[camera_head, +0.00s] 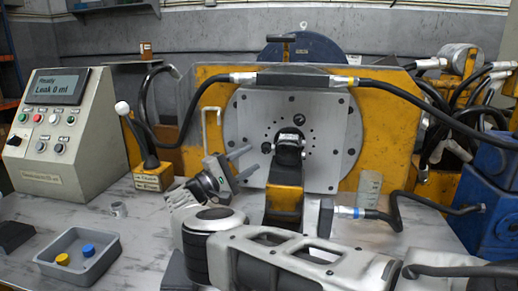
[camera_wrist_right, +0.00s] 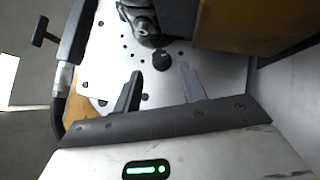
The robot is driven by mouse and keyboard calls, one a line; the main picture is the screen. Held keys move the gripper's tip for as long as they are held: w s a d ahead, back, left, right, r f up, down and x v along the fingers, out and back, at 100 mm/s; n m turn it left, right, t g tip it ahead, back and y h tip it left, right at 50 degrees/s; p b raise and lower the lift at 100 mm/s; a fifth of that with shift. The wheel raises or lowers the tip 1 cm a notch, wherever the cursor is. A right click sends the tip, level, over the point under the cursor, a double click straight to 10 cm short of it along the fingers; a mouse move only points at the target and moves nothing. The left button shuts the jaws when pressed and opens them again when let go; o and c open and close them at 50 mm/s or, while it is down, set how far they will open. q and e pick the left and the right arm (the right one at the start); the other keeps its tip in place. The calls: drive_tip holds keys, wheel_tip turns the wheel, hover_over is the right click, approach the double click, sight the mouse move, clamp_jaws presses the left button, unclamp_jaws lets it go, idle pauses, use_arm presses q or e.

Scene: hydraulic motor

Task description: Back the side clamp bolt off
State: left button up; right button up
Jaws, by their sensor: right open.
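A small dark round bolt head (camera_head: 266,147) sits on the pale round plate (camera_head: 340,130), just left of the black motor (camera_head: 289,150). I take it for the side clamp bolt. My right gripper (camera_head: 250,161) reaches in from the lower left of the motor, its fingers pointing at the plate. In the right wrist view the bolt head (camera_wrist_right: 162,61) shows near the gap between the two open fingertips (camera_wrist_right: 160,70). Nothing is between the fingers. I cannot tell whether they touch the bolt. My left gripper is not in view.
A yellow frame (camera_head: 385,135) carries the plate, with a hose crossing its top and a T-handle (camera_head: 281,38) above. A lever (camera_head: 145,140) and control box (camera_head: 62,130) stand left. A grey tray (camera_head: 105,250) holds blue and yellow caps. Blue equipment (camera_head: 490,195) stands right.

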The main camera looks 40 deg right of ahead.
sight(266, 149)
drive_tip(key=shift+x, duration=2.2)
drive_tip(key=shift+c, duration=0.2)
clamp_jaws()
drive_tip(key=shift+f, duration=0.1)
use_arm(q)
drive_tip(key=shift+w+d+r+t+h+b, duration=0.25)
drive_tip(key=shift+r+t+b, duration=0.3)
drive_tip(key=shift+b, duration=0.35)
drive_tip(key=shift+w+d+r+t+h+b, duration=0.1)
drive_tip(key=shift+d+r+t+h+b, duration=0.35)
drive_tip(key=shift+b, duration=0.4)
use_arm(e)
drive_tip(key=shift+s+d+f+n+t+h, duration=0.1)
drive_tip(key=shift+n+t+h, duration=0.55)
drive_tip(key=shift+n, duration=0.55)
drive_tip(key=shift+d+f+n+t+h, duration=0.1)
drive_tip(key=shift+n+t+h, duration=0.35)
drive_tip(key=shift+n+h, duration=0.55)
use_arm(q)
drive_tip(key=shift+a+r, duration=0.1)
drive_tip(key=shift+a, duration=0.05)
use_arm(e)
drive_tip(key=shift+y, duration=0.25)
